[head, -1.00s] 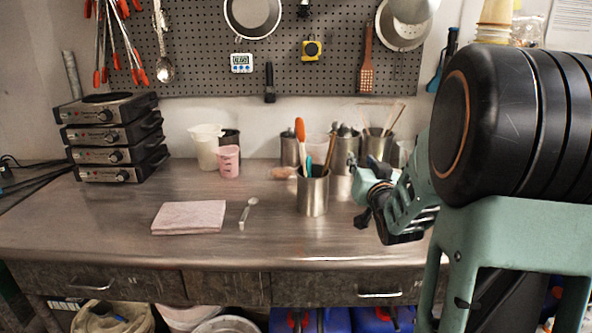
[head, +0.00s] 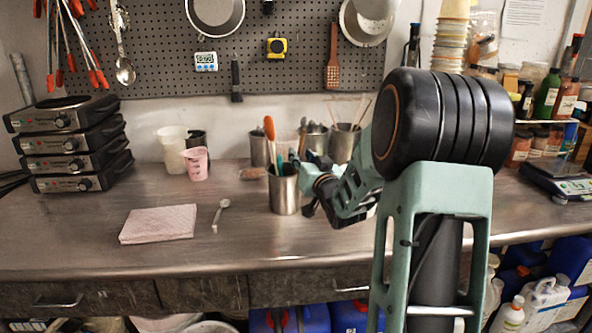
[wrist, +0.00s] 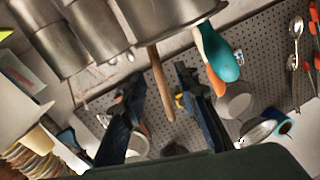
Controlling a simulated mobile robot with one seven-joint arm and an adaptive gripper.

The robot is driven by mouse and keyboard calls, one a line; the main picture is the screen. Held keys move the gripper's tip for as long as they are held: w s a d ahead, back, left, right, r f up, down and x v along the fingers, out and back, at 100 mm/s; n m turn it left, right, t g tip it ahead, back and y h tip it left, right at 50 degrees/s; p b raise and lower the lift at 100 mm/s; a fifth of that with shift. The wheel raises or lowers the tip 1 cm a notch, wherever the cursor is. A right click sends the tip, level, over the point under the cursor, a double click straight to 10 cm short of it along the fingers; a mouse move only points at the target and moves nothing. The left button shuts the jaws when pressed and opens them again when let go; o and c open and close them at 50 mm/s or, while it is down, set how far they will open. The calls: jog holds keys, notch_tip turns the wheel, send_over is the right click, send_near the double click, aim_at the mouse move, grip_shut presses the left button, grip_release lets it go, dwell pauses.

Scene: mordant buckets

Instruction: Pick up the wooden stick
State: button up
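The wooden stick (wrist: 160,82) is a thin light-brown rod in the wrist view, where the scene appears turned over. It sticks out of a metal cup (wrist: 168,15), which also stands on the counter in the head view (head: 285,192). My gripper (head: 306,184) is beside this cup, on its right in the head view. In the wrist view my gripper (wrist: 157,77) is open, and the stick shows between its two dark fingers. I see no clear contact. In the head view the stick is small and partly hard to tell from the things behind.
A teal handle (wrist: 220,55) and an orange spatula (head: 269,128) share the cup. More metal cups with utensils (head: 343,143) stand behind. A folded cloth (head: 158,224) and a white spoon (head: 220,214) lie to the left. The front counter is clear.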

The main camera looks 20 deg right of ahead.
jog(key=shift+w+d, duration=0.1)
jog(key=shift+w, duration=1.05)
grip_shut()
notch_tip(320, 180, up, 10)
jog(key=shift+r+p, duration=0.1)
jog(key=shift+p, duration=0.7)
